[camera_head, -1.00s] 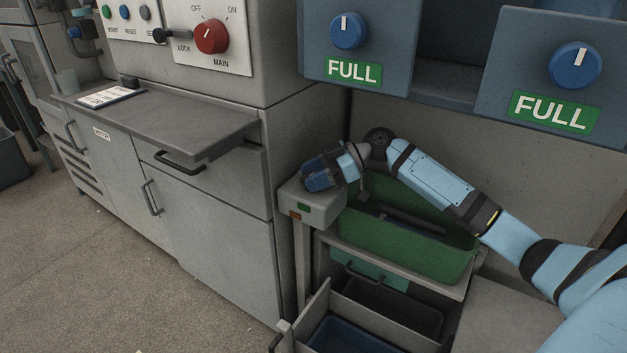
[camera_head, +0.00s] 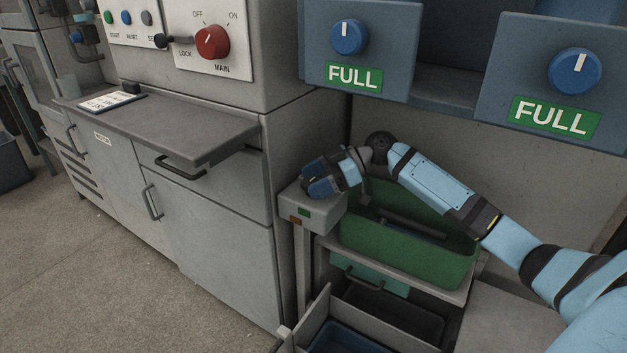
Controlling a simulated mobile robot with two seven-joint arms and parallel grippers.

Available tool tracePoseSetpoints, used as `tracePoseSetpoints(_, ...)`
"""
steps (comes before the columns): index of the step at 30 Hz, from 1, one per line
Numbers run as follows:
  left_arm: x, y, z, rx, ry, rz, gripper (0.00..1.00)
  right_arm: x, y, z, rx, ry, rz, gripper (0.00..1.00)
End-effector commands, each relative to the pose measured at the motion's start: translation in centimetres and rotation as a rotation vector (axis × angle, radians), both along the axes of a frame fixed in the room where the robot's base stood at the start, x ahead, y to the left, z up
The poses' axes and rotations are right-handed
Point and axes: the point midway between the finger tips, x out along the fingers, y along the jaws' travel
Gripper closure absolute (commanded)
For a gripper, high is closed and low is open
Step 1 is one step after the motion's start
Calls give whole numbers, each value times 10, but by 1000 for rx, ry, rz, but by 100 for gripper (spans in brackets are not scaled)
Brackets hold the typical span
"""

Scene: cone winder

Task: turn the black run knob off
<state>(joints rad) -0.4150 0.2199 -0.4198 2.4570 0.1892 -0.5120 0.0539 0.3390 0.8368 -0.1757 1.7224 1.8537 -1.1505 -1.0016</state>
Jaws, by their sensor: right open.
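My right gripper (camera_head: 320,187) is at the small grey control box (camera_head: 312,212) on a post, with its jaws over the top of the box. It is open, though its fingers are hard to make out. I cannot see the black run knob for certain; the gripper covers the top of the box where a knob could be. The box front has a green patch (camera_head: 304,212) and a dull brownish one (camera_head: 295,221). My left gripper is out of view.
A green bin (camera_head: 400,248) stands right beside the box, under my forearm. An open drawer (camera_head: 315,318) is below. The grey cabinet (camera_head: 215,240) is left, with a red MAIN knob (camera_head: 212,41). Blue knobs (camera_head: 349,37) are on panels above.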

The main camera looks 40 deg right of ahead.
Motion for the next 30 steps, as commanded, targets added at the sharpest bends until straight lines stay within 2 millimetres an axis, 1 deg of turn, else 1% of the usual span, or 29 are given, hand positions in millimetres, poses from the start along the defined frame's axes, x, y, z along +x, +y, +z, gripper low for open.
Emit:
tracePoseSetpoints(5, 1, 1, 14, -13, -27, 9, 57, -9, -23, 13, -2, 1, -2, 33)
tracePoseSetpoints(12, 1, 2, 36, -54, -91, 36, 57, -29, -71, 34, -1, 2, -3, 33)
tracePoseSetpoints(15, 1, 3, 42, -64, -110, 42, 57, -36, -88, 42, 0, 3, -2, 33)
tracePoseSetpoints(18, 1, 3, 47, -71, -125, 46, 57, -42, -101, 47, -1, 1, -1, 33)
tracePoseSetpoints(21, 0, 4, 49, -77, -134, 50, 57, -45, -109, 50, 0, 1, 0, 33)
tracePoseSetpoints(24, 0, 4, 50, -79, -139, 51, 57, -47, -114, 52, 1, 0, 0, 33)
tracePoseSetpoints(30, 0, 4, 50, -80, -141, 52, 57, -47, -115, 52, 1, 0, 0, 33)
